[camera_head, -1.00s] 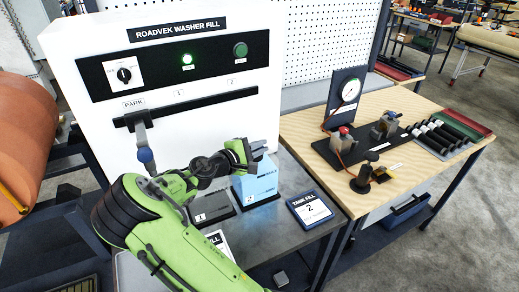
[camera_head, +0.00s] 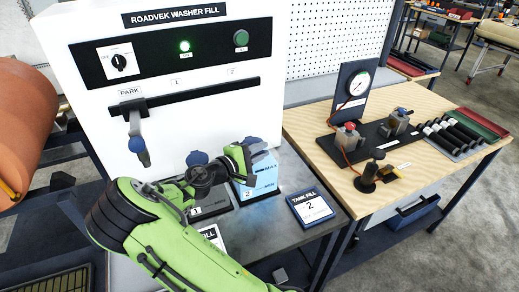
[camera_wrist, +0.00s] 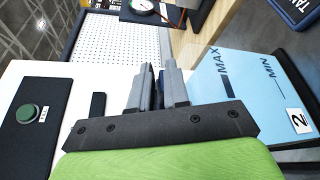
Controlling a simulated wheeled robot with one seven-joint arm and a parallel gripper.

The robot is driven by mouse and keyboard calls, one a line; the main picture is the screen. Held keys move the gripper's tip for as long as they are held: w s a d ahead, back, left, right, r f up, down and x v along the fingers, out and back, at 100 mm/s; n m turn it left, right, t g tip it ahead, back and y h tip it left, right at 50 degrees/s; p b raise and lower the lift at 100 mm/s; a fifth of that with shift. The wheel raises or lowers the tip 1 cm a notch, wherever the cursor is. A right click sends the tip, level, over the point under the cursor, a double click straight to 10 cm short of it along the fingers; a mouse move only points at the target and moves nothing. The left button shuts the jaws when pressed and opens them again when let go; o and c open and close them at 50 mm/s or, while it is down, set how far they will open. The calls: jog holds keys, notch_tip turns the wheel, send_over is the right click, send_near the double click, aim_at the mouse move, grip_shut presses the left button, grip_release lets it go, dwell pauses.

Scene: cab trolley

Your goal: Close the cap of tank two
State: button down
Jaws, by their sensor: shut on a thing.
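Tank two (camera_head: 262,180) is a light blue tank with MAX and MIN marks and a "2" label, standing on the metal bench. It also shows at the right of the wrist view (camera_wrist: 245,85). My gripper (camera_head: 262,153) is at the tank's top. In the wrist view my fingers (camera_wrist: 159,85) are nearly together, with a dark blue piece between them, seemingly the cap (camera_wrist: 161,78). Blue also shows above the gripper in the head view. The fingers hide most of the cap, so I cannot tell how far it is shut.
The white washer-fill cabinet (camera_head: 90,110) stands behind, with a lit lamp (camera_head: 184,46) and a dark rail. A blue-collared nozzle (camera_head: 143,157) hangs at PARK. Another blue cap (camera_head: 197,158) shows behind my arm. A TANK FILL 2 card (camera_head: 311,207) lies right of the tank.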

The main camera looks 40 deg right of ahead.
jog(key=shift+a+f, duration=0.1)
jog(key=shift+f, duration=0.25)
jog(key=c, duration=1.3)
grip_release()
jog(key=shift+r, duration=0.1)
jog(key=a, duration=0.5)
jog(key=a+r+p, duration=0.1)
jog(key=a, duration=0.4)
jog(key=s+a+r, duration=0.1)
jog(key=a, duration=0.4)
jog(key=shift+a+r, duration=0.15)
jog(key=shift+a, duration=0.1)
jog(key=s+d+f+m+g+y, duration=0.1)
jog(key=s+d+f+m+y, duration=0.15)
jog(key=s+y, duration=0.5)
jog(key=s+a+r+t+y, duration=0.2)
jog(key=s+a+r+y, duration=0.1)
jog(key=s+a, duration=0.1)
jog(key=s+a+r+m+t+y, duration=0.1)
jog(key=s+a+r+t+y, duration=0.1)
jog(key=s+a+r+y, duration=0.1)
jog(key=s+a+r+m+t+y, duration=0.1)
jog(key=s+a+r+y, duration=0.2)
jog(key=s, duration=0.3)
jog(key=shift+s+a+t, duration=0.1)
jog(key=shift+a+t, duration=0.3)
jog(key=shift+a, duration=0.4)
